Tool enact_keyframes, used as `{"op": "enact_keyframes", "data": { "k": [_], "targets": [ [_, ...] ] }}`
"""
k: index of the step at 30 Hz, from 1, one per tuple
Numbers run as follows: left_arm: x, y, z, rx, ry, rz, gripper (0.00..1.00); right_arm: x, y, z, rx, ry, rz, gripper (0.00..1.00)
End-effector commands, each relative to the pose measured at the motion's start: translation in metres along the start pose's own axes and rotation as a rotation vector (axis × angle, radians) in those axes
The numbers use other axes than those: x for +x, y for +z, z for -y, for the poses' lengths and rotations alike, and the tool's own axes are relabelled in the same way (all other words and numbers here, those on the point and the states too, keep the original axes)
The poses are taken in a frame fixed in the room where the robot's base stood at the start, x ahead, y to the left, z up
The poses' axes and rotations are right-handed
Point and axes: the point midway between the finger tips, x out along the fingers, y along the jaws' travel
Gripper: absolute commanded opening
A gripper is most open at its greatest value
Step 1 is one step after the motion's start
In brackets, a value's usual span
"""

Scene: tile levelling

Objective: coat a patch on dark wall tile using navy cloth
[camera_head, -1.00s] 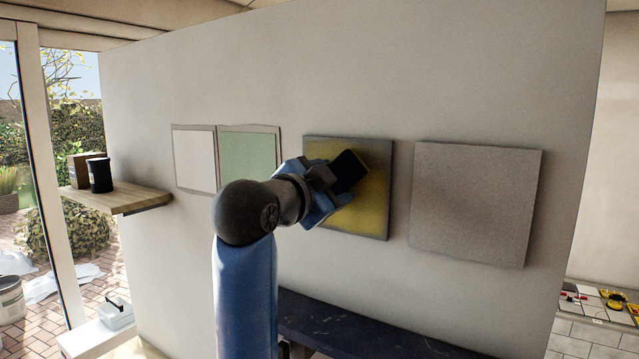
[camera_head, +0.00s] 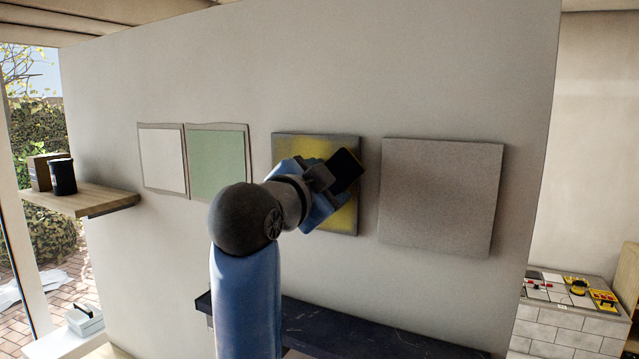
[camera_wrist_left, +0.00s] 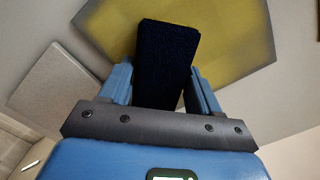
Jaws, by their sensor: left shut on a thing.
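The dark wall tile (camera_head: 350,222) hangs on the wall, with a broad yellow patch (camera_head: 310,148) over its middle and a grey border left around it. In the left wrist view the yellow patch (camera_wrist_left: 232,50) spreads behind the cloth. My left gripper (camera_head: 328,180) is in front of the tile, shut on the navy cloth (camera_head: 347,170), a dark block-like pad. The cloth (camera_wrist_left: 165,60) stands between both fingers in the left wrist view and overlaps the tile. I cannot tell whether it touches the tile. My right gripper is not in view.
A plain grey tile (camera_head: 440,195) hangs to the right; white (camera_head: 162,160) and green (camera_head: 216,160) panels hang to the left. A dark shelf (camera_head: 340,328) runs below. A wooden shelf (camera_head: 90,200) at left holds a black container (camera_head: 62,177).

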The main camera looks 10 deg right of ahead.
Motion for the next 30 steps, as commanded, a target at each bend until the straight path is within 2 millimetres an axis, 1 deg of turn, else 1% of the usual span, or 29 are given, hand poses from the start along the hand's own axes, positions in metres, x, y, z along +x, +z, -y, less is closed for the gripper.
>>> {"op": "enact_keyframes", "data": {
  "k": [9,14,17,25,30],
  "targets": [
    [0.000,-0.018,-0.018,0.000,0.003,-0.002,0.34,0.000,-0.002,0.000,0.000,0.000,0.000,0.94],
    [0.001,-0.022,-0.022,0.000,0.002,-0.001,0.34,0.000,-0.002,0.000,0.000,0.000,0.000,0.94],
    [0.000,-0.024,-0.020,0.000,0.001,-0.002,0.34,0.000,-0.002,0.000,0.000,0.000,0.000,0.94],
    [-0.001,-0.035,-0.008,0.000,0.000,-0.003,0.34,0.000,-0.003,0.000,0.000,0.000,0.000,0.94],
    [-0.001,-0.038,-0.004,0.000,0.001,-0.001,0.34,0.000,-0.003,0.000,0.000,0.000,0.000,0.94]
  ]
}}
